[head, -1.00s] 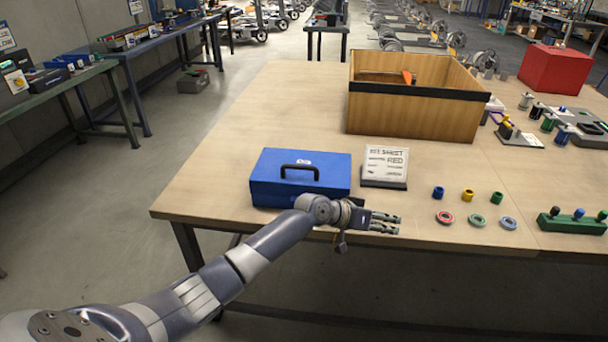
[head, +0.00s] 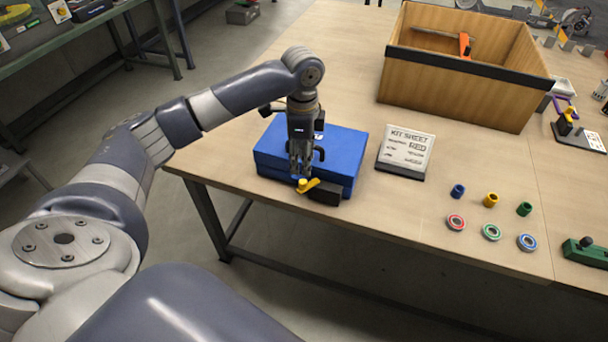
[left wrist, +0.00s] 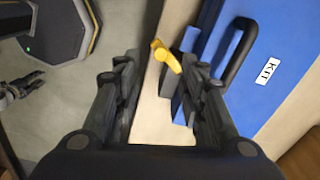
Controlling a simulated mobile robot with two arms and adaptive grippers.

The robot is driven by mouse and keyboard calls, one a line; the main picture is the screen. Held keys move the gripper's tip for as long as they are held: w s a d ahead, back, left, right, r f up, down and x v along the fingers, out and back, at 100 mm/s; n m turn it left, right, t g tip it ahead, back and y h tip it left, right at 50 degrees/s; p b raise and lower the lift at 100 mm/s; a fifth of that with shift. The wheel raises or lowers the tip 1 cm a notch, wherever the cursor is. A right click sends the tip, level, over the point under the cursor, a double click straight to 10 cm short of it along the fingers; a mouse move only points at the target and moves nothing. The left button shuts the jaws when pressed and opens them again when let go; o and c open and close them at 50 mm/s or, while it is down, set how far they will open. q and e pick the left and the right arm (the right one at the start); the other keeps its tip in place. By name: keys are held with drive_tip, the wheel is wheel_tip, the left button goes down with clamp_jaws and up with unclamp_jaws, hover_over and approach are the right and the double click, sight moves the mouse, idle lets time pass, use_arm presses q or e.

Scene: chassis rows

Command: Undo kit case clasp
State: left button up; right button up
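The blue kit case (head: 345,150) stands shut near the table's front edge, with a dark handle on its lid. It also shows in the left wrist view (left wrist: 232,90), with a KIT label. A yellow clasp lever (head: 308,186) sits by a dark block (head: 324,193) at the case's front. My left gripper (head: 300,172) points down at the front of the case, just by the lever. In the left wrist view its fingers are apart, and the yellow lever (left wrist: 165,55) shows between the tips. I cannot tell whether they touch it. My right gripper is out of view.
The kit sheet stand (head: 405,152) is right of the case. A wooden crate (head: 460,90) with an orange-handled tool is behind. Small coloured bushings (head: 490,200) and rings (head: 491,232) lie to the right. The table's front edge is close to the case.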

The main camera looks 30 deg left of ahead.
sight(303, 181)
use_arm(q)
wheel_tip(303, 181, down, 8)
drive_tip(key=shift+w+f+p, duration=0.1)
drive_tip(key=shift+f+p, duration=0.1)
drive_tip(key=shift+p, duration=0.1)
clamp_jaws()
